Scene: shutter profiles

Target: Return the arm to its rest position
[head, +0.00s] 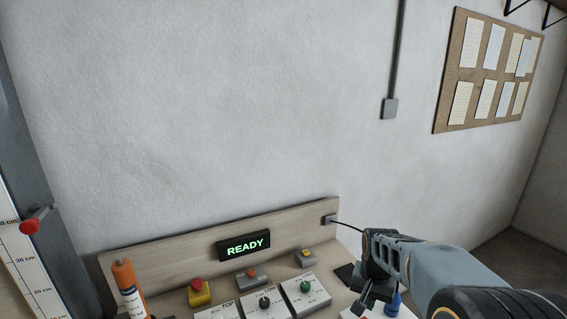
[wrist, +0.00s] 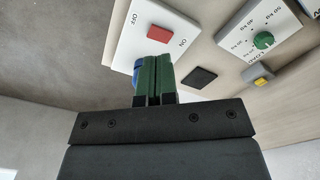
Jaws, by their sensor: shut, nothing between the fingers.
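My gripper (wrist: 159,62) shows in the wrist view with its two green-padded fingers together and nothing between them. In the head view my gripper (head: 363,304) hangs down at the lower right, over the right end of the bench. My arm reaches in from the lower right corner. In the wrist view the fingertips overlap a white switch plate (wrist: 128,48) with a red rocker (wrist: 158,34) marked ON and OFF. I cannot tell whether they touch it. A blue object (wrist: 137,72) is partly hidden behind the fingers.
A display (head: 243,245) reads READY on the bench's wooden backboard (head: 150,263). Dial boxes (head: 305,294), a yellow box with a red button (head: 199,293) and an orange-capped tube (head: 128,285) stand left of my gripper.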

